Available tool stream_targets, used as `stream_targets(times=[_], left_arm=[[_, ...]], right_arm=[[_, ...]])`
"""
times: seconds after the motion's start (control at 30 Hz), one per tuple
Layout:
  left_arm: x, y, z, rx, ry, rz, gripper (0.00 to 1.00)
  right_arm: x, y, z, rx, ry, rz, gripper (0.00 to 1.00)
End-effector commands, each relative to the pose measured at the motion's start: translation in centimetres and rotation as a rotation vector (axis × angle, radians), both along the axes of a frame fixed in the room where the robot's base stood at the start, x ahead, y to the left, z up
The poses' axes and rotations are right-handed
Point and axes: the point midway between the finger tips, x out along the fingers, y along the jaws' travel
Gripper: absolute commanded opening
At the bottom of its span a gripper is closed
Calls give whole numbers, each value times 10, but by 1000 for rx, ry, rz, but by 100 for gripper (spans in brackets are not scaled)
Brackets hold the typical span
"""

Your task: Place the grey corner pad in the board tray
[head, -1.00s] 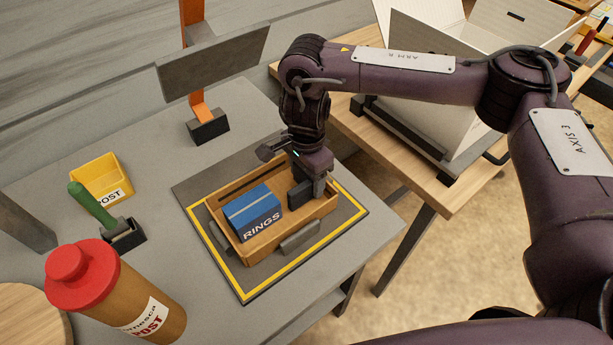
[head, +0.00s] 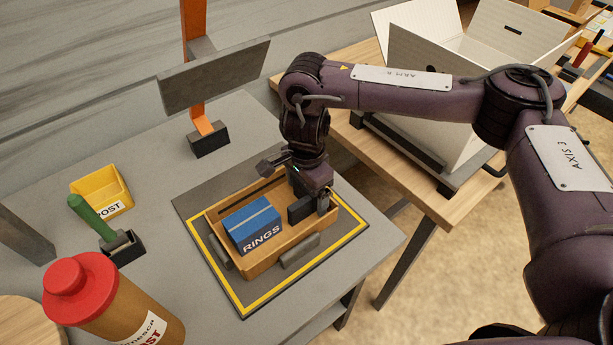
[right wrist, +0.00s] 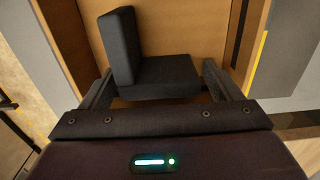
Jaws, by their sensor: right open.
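The grey corner pad (head: 300,208) is a dark L-shaped piece inside the light wooden tray (head: 262,262), at the tray's right end. In the right wrist view the pad (right wrist: 160,77) has one upright leg and one flat leg and rests against the wood. My right gripper (head: 318,203) is over this end of the tray, open, with its fingers apart on either side of the pad in the wrist view. I cannot tell whether a finger touches it. My left gripper is not in view.
The tray stands on a grey mat with yellow edging (head: 222,276). Left are a yellow bin (head: 103,193), a green-handled tool (head: 92,217) and a red-capped bottle (head: 125,310). A white open carton (head: 430,90) stands behind my arm.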

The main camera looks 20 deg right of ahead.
Motion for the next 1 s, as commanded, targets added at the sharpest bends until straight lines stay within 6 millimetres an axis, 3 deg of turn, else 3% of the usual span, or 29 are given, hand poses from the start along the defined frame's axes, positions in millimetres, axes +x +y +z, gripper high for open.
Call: stream_targets(times=[0.6,1.0], left_arm=[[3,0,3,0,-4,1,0],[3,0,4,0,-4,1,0]], right_arm=[[1,0,108,-1,-4,1,85],[0,0,120,0,0,0,85]])
